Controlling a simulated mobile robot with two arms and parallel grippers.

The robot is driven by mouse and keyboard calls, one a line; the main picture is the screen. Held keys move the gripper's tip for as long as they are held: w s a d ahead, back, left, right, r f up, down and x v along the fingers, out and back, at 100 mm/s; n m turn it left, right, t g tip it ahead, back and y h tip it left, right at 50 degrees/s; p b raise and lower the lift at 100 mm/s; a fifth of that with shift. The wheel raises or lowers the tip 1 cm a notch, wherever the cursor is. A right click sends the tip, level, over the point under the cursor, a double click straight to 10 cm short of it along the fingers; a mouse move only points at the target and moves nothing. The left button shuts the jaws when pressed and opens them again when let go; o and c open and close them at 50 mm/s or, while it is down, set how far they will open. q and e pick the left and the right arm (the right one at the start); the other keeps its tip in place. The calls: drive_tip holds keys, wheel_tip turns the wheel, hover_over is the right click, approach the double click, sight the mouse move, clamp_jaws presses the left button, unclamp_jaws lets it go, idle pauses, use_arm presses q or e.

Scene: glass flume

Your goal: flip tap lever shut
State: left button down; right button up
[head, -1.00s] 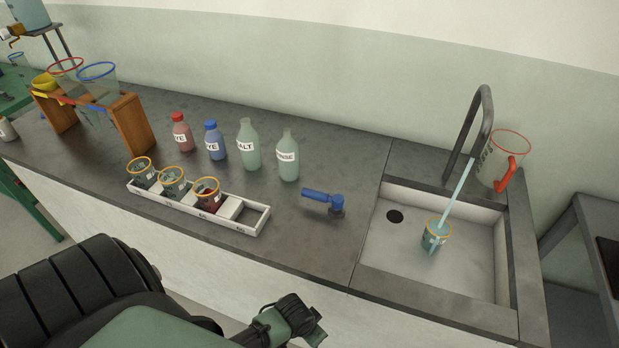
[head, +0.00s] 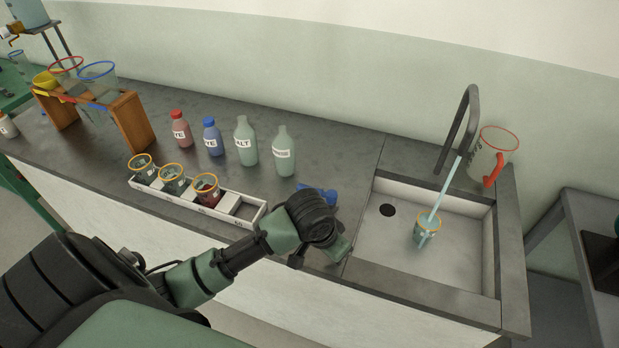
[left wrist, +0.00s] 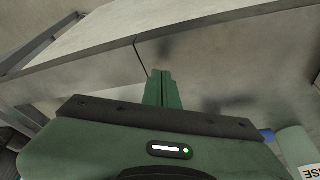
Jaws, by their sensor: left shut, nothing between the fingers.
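The blue tap lever (head: 318,192) sits on the dark counter just left of the sink, partly hidden behind my left wrist. A blue bit, probably the lever, shows at the right in the left wrist view (left wrist: 267,135). A pale blue stream runs from the dark tap spout (head: 462,125) into an orange-rimmed cup (head: 427,226) in the sink. My left gripper (head: 343,250) is at the counter's front, near the lever and apart from it. Its fingers show together and empty in the left wrist view (left wrist: 163,78). My right gripper is out of view.
The sink (head: 460,262) lies right of the lever, with a red-rimmed jug (head: 490,155) behind. The rinse bottle (head: 284,155) and several others stand behind the lever. A white rack (head: 168,196) with 3 cups is at the left.

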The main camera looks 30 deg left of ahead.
use_arm(q)
drive_tip(key=n+y, duration=0.1)
drive_tip(key=n, duration=0.1)
approach(328, 198)
wheel_tip(328, 198, down, 5)
drive_tip(key=d, duration=0.2)
drive_tip(key=w+a+r+n+y, duration=0.1)
drive_tip(key=w+a+r+n, duration=0.2)
drive_tip(key=w+a+r, duration=0.2)
drive_tip(key=a+r, duration=0.2)
drive_tip(key=a, duration=0.2)
drive_tip(key=shift+w+r, duration=0.2)
drive_tip(key=shift+r, duration=0.1)
drive_tip(key=shift+a+f, duration=0.1)
drive_tip(key=shift+f, duration=0.05)
drive_tip(key=p+x, duration=0.2)
drive_tip(key=x, duration=0.7)
drive_tip(key=shift+w+f, duration=0.15)
drive_tip(key=shift+w, duration=0.05)
drive_tip(key=s+p, duration=0.1)
drive_tip(key=s, duration=0.1)
drive_tip(key=s+p, duration=0.1)
drive_tip(key=shift+s+d+f+p, duration=0.2)
drive_tip(key=shift+d+f+p, duration=0.1)
drive_tip(key=shift+d+f, duration=0.1)
drive_tip(key=shift+s+f, duration=0.1)
drive_tip(key=shift+s, duration=0.1)
drive_tip(key=shift+w+f, duration=0.1)
